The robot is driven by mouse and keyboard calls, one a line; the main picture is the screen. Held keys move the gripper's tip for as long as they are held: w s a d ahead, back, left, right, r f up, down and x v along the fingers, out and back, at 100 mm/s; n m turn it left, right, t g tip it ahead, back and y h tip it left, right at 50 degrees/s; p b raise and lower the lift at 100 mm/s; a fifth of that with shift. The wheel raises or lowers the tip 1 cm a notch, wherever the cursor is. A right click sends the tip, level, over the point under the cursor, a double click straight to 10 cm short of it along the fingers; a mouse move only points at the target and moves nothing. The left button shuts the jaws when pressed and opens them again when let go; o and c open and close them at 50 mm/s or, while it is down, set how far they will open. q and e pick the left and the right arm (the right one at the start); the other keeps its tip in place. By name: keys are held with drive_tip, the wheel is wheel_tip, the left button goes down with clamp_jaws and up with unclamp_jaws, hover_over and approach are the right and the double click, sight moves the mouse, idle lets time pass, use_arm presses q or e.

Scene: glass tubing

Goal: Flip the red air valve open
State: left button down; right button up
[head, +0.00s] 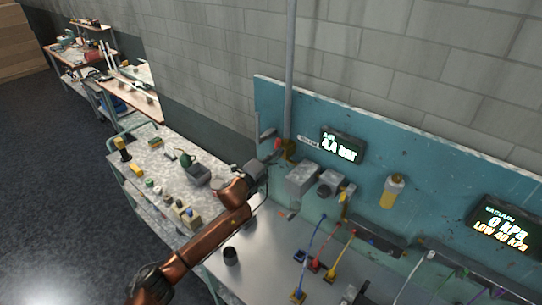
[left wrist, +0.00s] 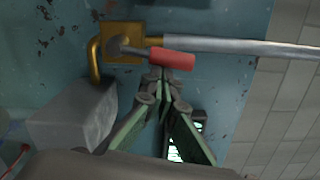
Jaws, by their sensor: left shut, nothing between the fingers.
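In the head view the red handle (head: 277,144) and brass body (head: 289,149) sit on the teal panel at the pipe's foot. My left gripper (left wrist: 165,76) is shut and empty. Its fingertips appear right at the red handle's edge; I cannot tell whether they touch. In the head view my left gripper (head: 271,157) is just below the valve. My right gripper is not in view.
The grey pipe (head: 290,70) rises up the wall. Right of the valve, a display (head: 342,147) reads 4.4 bar. Grey boxes (head: 302,178) are mounted below it. Coloured tubes (head: 340,255) stand on the bench. A cart (head: 165,185) with tools stands at the left.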

use_arm(q)
drive_tip(key=shift+w+a+r, duration=0.2)
drive_tip(key=shift+w+a, duration=0.1)
drive_tip(key=shift+a, duration=0.05)
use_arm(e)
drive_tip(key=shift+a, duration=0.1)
use_arm(q)
drive_tip(key=shift+a+r, duration=0.1)
idle(0.4)
